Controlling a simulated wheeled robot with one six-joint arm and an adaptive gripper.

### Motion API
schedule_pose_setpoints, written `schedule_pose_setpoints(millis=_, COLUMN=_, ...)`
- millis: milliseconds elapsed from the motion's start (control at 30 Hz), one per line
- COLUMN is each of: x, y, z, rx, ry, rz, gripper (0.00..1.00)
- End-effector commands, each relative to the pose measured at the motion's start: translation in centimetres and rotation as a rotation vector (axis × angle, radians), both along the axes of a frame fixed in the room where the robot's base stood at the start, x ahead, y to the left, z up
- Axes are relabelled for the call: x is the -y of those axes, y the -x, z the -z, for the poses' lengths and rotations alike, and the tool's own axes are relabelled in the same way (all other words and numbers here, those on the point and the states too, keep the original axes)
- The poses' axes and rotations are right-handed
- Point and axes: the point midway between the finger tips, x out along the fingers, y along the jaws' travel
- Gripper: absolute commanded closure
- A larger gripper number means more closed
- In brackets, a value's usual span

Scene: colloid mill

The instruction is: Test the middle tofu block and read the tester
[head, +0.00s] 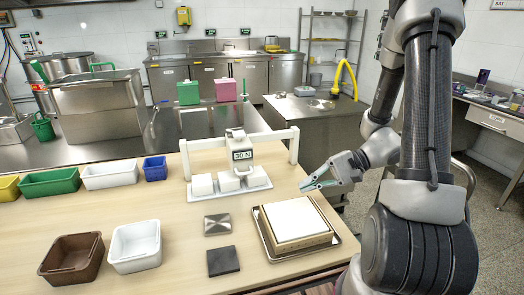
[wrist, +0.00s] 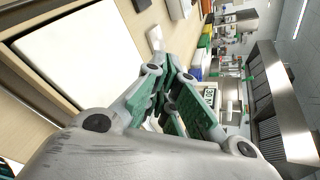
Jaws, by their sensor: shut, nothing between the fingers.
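Three white tofu blocks sit in a row on a white tray (head: 232,194) on the table: a left one (head: 202,185), the middle one (head: 228,182) and a right one (head: 257,177). The tester (head: 239,141) hangs from a white frame (head: 205,144) above the middle block. Its display (head: 242,155) reads 30 N. I cannot tell whether its tip touches the block. The display also shows in the wrist view (wrist: 209,95), partly behind a finger. My gripper (head: 312,184) is shut and empty, right of the tester and above the table.
A large white slab (head: 294,218) lies on a board in a metal tray (head: 329,241) below my gripper. A steel plate (head: 217,225) and a dark plate (head: 223,261) lie in front of the tofu tray. Brown (head: 72,261) and white (head: 135,247) bins stand at front left.

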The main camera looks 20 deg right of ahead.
Motion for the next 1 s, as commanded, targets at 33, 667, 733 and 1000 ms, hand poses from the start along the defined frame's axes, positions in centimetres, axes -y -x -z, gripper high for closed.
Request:
schedule_pose_setpoints(millis=33, x=0.1, y=-2.4, z=0.9, rx=0.05, ry=-0.077, rz=0.084, gripper=1.0)
schedule_pose_setpoints(millis=667, x=2.4, y=-17.6, z=0.3, rx=0.697, ry=-0.126, rz=0.481, gripper=1.0)
schedule_pose_setpoints(millis=733, x=1.3, y=-18.7, z=0.3, rx=0.697, ry=-0.127, rz=0.48, gripper=1.0)
schedule_pose_setpoints(millis=1000, x=-2.8, y=-22.7, z=0.3, rx=0.696, ry=-0.127, rz=0.481, gripper=1.0)
